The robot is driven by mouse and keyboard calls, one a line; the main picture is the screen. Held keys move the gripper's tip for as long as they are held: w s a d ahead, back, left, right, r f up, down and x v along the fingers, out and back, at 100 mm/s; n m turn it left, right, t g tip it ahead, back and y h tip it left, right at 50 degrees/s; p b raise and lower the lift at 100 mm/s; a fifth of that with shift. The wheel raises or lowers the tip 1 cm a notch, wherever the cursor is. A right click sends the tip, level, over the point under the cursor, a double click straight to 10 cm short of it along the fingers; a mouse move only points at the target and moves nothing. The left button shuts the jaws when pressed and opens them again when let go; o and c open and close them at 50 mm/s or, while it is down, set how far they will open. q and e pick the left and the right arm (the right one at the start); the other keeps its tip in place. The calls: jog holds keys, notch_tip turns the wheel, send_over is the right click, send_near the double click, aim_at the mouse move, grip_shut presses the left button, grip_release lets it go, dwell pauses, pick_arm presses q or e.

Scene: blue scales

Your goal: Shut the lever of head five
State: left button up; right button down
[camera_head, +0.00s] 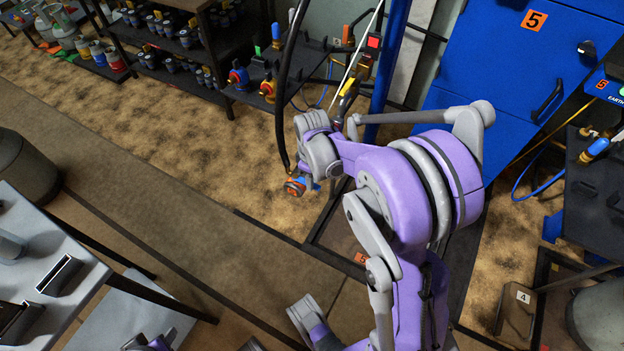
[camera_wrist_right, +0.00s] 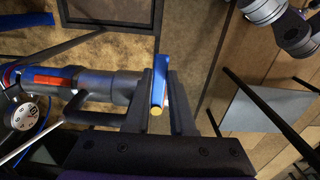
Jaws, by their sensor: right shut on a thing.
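The filling head (camera_head: 294,187), with orange and blue parts, hangs at the end of a black hose in the head view. An orange 5 plate (camera_head: 361,257) lies on the frame below it. In the right wrist view the head's grey metal body (camera_wrist_right: 100,84) lies sideways with a red band. Its blue lever (camera_wrist_right: 159,75) with a yellow end stands between the two dark fingers of my right gripper (camera_wrist_right: 161,88), which is shut on it. In the head view my right wrist covers most of this grip. My left gripper does not show clearly.
A round gauge (camera_wrist_right: 25,116) and hoses are beside the head in the wrist view. A blue cabinet (camera_head: 500,70) marked 5 stands behind my right arm. A shelf (camera_head: 165,45) of fittings is at the back left. A grey table (camera_head: 75,255) is front left; open floor lies between.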

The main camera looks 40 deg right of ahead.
jog(key=c, duration=0.8)
grip_release()
jog(key=shift+o, duration=0.2)
jog(key=shift+r, duration=0.1)
notch_tip(320, 180, up, 11)
jog(key=p, duration=0.2)
